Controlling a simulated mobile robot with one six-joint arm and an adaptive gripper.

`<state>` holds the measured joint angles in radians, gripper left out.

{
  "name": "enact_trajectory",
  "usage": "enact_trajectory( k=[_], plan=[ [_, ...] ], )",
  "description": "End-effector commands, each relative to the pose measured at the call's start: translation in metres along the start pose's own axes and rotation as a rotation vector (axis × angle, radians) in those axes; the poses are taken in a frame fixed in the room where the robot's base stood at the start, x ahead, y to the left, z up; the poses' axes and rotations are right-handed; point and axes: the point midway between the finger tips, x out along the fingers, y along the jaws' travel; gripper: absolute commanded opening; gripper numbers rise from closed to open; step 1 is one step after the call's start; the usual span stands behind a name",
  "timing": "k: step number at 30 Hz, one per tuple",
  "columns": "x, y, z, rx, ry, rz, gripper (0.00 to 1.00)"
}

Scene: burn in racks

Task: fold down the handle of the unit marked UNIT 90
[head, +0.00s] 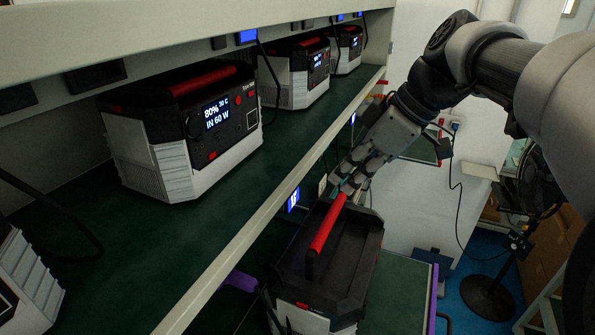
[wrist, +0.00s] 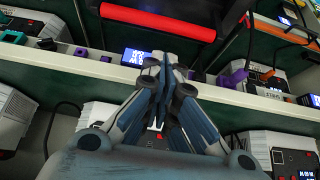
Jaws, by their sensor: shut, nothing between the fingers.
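A black and white unit (head: 345,288) sits on the lower surface beside the shelf in the head view. I cannot read a UNIT 90 marking on it. Its red handle (head: 327,224) stands raised above the recessed top, on a black side arm. My gripper (head: 347,184) is at the far end of this handle, with its fingers closed and empty; whether they touch it is unclear. In the wrist view a red handle bar (wrist: 158,22) crosses the top, beyond my shut fingertips (wrist: 164,66), with a visible gap.
The shelf's pale front edge (head: 262,215) runs close left of my gripper. A black fan (head: 488,295) stands on the blue floor at right.

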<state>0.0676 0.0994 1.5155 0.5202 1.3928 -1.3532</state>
Motion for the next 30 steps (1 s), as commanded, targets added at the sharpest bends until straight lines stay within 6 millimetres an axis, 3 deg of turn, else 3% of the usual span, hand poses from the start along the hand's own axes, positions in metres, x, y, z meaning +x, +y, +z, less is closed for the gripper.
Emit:
enact_trajectory(
  k=[5,19,30],
  plan=[
    [0.010,-0.001,0.000,0.001,-0.001,-0.002,0.00],
    [0.087,-0.001,0.000,0.002,-0.001,-0.002,0.00],
    [0.100,0.000,0.000,0.001,0.000,0.000,0.00]
  ],
)
